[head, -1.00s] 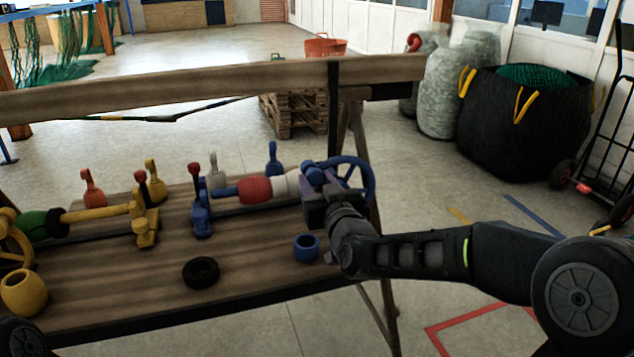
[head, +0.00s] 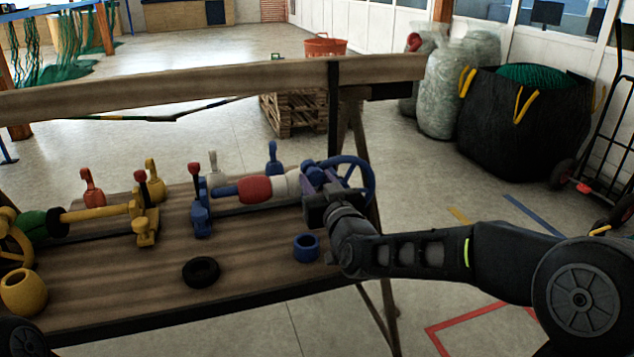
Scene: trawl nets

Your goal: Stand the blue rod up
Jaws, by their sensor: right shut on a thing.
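The blue rod (head: 228,190) lies level along the back of the bench. Its left end is at a blue bracket (head: 201,215) with a red-tipped lever. It carries a red float (head: 255,189) and a white float (head: 287,183). A blue handwheel (head: 371,184) stands at its right end. My right gripper (head: 316,187) is at that end, against the near left side of the handwheel. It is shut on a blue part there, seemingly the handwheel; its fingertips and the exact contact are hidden. My left gripper is not in view.
A blue ring (head: 306,248) and a black ring (head: 201,272) lie on the bench (head: 130,285). A yellow rod (head: 97,212) with a green float lies at left by a yellow pot (head: 23,291). Several small upright pegs stand behind. A wooden rail (head: 200,88) runs beyond.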

